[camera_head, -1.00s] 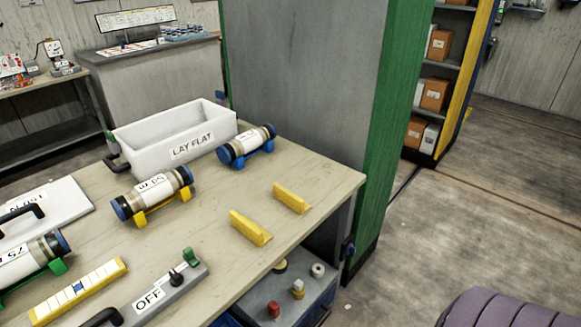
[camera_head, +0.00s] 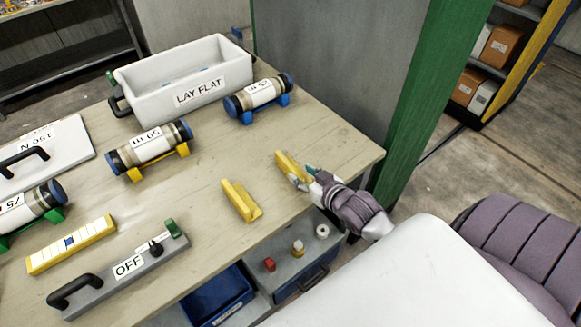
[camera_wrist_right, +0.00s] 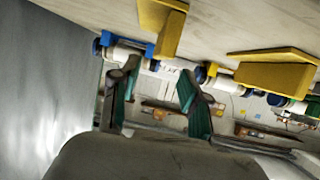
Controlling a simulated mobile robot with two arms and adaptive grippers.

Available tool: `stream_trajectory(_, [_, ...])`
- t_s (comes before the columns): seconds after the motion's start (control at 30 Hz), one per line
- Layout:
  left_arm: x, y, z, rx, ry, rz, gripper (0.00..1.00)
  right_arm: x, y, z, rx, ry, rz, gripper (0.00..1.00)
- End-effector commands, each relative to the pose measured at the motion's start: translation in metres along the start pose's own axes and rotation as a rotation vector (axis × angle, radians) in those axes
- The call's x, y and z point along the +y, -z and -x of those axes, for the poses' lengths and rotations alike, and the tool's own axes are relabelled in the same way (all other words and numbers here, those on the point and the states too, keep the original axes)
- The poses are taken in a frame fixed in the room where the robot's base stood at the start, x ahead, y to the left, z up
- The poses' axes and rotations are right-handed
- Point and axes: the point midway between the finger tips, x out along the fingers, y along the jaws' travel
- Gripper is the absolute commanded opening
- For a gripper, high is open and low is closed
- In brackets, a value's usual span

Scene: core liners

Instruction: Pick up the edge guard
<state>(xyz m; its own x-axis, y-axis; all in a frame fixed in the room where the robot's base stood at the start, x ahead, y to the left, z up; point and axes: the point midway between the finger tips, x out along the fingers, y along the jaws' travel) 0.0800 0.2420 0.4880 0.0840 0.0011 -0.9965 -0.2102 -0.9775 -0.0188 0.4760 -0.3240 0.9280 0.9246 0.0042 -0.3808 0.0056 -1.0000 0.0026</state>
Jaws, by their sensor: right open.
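Two yellow edge guards lie on the bench top near its front right. One edge guard (camera_head: 239,200) lies to the left, clear of the gripper. The other edge guard (camera_head: 288,163) is to the right, its near end by my right gripper (camera_head: 304,178). My right gripper is open, its fingertips close to that guard; I cannot tell whether they touch it. In the right wrist view, one yellow guard (camera_wrist_right: 160,27) is beyond the open fingers (camera_wrist_right: 158,80), and another guard (camera_wrist_right: 275,70) is off to the right. My left gripper is not in view.
A white "LAY FLAT" tray (camera_head: 145,92) stands at the back of the bench. Labelled tubes on blue (camera_head: 262,94), yellow (camera_head: 150,147) and green cradles lie around. A grey "OFF" bar (camera_head: 110,283) is at the front. A green post (camera_head: 425,110) rises past the right end.

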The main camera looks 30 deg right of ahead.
Motion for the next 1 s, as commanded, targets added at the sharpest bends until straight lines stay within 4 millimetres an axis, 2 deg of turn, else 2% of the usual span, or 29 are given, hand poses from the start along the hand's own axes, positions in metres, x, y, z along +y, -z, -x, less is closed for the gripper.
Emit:
stream_trajectory(0.1, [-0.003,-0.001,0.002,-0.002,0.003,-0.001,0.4,0.001,0.001,-0.017,0.0,-0.001,0.0,0.46])
stream_trajectory(0.33, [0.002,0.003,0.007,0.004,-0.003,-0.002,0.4,-0.001,0.002,-0.034,0.0,-0.001,-0.001,0.46])
stream_trajectory(0.6, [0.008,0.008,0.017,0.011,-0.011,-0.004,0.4,-0.004,0.001,-0.071,-0.001,-0.001,0.0,0.46])
stream_trajectory(0.9, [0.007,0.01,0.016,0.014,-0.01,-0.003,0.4,-0.004,-0.001,-0.077,-0.001,0.0,0.0,0.46])
stream_trajectory(1.0, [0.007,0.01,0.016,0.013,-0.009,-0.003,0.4,-0.004,-0.001,-0.076,-0.001,0.0,0.0,0.31])
